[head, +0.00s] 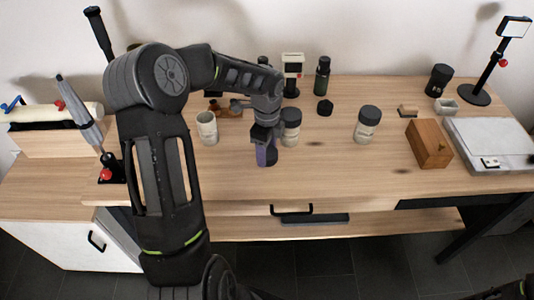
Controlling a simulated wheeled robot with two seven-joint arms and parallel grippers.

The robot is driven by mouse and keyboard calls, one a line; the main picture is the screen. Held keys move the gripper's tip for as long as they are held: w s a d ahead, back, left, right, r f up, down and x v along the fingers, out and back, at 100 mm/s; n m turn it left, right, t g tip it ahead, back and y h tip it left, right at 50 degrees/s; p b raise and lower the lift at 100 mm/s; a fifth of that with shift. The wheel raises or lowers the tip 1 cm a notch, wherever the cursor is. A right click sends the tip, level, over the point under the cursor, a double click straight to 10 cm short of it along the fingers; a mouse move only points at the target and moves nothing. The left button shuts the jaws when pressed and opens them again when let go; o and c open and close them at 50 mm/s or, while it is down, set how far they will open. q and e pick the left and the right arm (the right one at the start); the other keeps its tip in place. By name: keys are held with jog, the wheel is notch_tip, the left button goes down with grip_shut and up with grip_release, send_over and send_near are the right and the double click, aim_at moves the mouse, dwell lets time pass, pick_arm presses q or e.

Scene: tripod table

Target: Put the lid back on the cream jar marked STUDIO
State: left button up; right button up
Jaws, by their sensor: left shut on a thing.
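Three cream jars stand on the table in the head view. The left jar (207,130) has no lid and its mouth is open. The middle jar (291,133) and the right jar (367,131) each wear a dark lid. No STUDIO marking can be read at this size. A small black round piece (324,108), perhaps a loose lid, lies behind the middle jar. My left gripper (266,160) points down in front and to the left of the middle jar. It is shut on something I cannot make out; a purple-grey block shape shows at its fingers. My right gripper is out of view.
A wooden box (428,143), a white flat case (490,140), a dark container (438,80) and a lamp (481,92) are on the right. The table's front middle is clear.

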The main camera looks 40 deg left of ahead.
pick_arm(q)
jog(key=c, duration=0.5)
jog(key=shift+r, duration=0.1)
notch_tip(320, 180, up, 10)
jog(key=shift+b, duration=0.3)
dwell(0.6)
